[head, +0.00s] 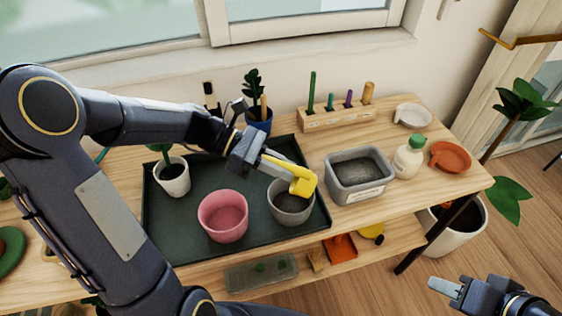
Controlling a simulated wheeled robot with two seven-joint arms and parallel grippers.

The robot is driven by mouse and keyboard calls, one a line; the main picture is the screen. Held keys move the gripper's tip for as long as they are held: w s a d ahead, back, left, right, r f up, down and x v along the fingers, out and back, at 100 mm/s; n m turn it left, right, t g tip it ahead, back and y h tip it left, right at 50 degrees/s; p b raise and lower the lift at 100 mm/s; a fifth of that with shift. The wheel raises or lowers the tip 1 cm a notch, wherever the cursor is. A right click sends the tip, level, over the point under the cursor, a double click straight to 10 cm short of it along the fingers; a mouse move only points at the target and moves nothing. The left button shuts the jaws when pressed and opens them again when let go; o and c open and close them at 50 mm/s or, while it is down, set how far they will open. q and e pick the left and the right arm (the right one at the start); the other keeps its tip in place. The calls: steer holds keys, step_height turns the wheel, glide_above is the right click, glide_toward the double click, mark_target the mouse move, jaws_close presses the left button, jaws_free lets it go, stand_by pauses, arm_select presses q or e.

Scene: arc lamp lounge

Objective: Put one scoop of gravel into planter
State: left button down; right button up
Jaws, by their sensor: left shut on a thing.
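My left gripper (262,159) is shut on a yellow scoop (303,184), whose head is above the right side of a grey pot (292,215). I cannot tell whether the scoop holds anything. The grey pot stands at the right end of a dark green tray and has a dark inside. A pink pot (223,222) stands on the tray to its left. A grey labelled bin (359,191) of dark gravel (363,167) stands right of the tray. My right gripper (445,287) is low at the right, off the table and away from these things; its jaw opening is unclear.
The tray (240,249) also bears a white pot (173,180) with a plant. Behind are a blue pot (259,122) and a wooden tool rack (337,117). A bottle (408,160) and an orange dish (451,157) stand right. A shelf below holds several items.

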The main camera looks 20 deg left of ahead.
arm_select(q)
steer(key=shift+r+y+p, duration=0.4)
steer(key=shift+y+p, duration=0.45)
steer(key=shift+p, duration=0.9)
steer(key=shift+r+y+p, duration=0.4)
steer(key=shift+y+p, duration=0.45)
steer(key=shift+p, duration=0.9)
steer(key=shift+f+y+p, duration=0.2)
steer(key=shift+y+p, duration=0.2)
steer(key=shift+p, duration=0.2)
steer(key=y+p, duration=0.1)
steer(key=p, duration=0.3)
steer(key=r+y+p, duration=0.1)
steer(key=y+p, duration=0.1)
steer(key=p, duration=0.3)
steer(key=shift+r+y, duration=0.25)
steer(key=shift+y, duration=0.05)
steer(key=shift+y+p, duration=0.3)
steer(key=shift+p, duration=0.25)
steer(key=shift+f+y, duration=0.15)
steer(key=shift+y, duration=0.15)
steer(key=shift+g+y, duration=0.3)
steer(key=shift+y, duration=0.2)
steer(key=shift+d+r+y, duration=0.15)
steer(key=shift+r+y, duration=0.2)
steer(key=shift+y, duration=0.55)
steer(key=shift+r+y, duration=0.2)
steer(key=shift+y, duration=0.8)
steer(key=shift+a, duration=0.2)
